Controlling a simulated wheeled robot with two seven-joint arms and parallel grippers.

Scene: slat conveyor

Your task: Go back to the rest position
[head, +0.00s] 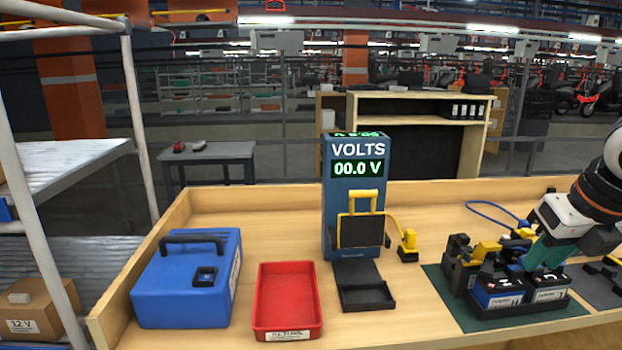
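My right gripper (528,258) comes in from the right, pointing down and to the left. It is over or just behind two batteries, one blue (497,292) and one white-topped (546,287). They sit side by side in a black holder on a dark green mat (450,305). Its fingertips are partly hidden among dark and yellow parts, so I cannot tell whether it is open or touches anything. My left gripper is out of view.
A blue voltmeter stand (342,185) reads 00.0 V, with a black cradle (366,297) before it. A red tray (287,300) and a blue case (188,285) stand to its left. A yellow clip (408,244) lies beside the stand. The wooden bench has a raised back edge.

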